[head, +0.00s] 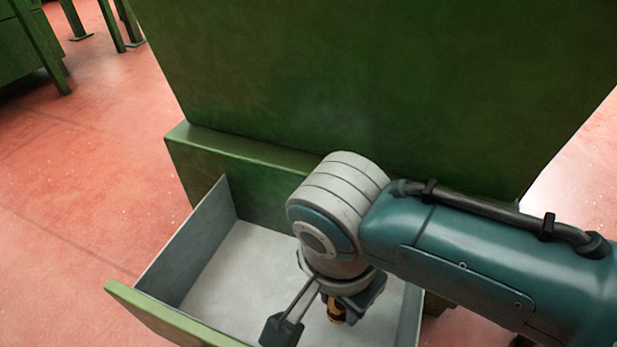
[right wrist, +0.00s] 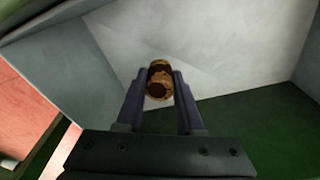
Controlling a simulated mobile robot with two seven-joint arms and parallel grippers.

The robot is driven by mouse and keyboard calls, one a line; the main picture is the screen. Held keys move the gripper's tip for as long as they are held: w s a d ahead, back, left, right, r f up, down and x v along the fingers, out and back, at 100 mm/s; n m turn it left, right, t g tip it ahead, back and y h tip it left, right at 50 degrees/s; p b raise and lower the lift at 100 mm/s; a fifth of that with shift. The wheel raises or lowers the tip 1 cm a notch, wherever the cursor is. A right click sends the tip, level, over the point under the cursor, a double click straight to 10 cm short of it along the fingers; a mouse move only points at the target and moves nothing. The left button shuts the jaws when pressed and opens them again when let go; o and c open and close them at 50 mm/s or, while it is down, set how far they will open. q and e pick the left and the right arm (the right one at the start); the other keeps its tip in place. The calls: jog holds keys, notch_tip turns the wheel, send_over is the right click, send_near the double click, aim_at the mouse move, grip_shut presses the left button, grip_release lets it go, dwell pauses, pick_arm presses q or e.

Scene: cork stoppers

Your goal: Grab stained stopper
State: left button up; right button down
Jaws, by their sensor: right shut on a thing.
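The stained stopper (right wrist: 159,80) is a short brown cork with a dark band, seen in the right wrist view between the two fingertips. My right gripper (right wrist: 158,86) is shut on it. In the head view the cork (head: 336,309) shows as a small brown piece below my wrist, inside the open drawer (head: 190,255). My right arm hides part of the drawer there. I cannot tell whether the cork touches the drawer floor. My left gripper is not in view.
The drawer has grey side walls and a green front (head: 165,318), and belongs to a green cabinet (head: 380,90). The visible drawer floor left of my gripper is bare. Red floor (head: 80,170) lies open at the left, with other green furniture (head: 30,50) further back.

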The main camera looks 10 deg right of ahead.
notch_tip(320, 180, up, 16)
jog(key=p, duration=1.2)
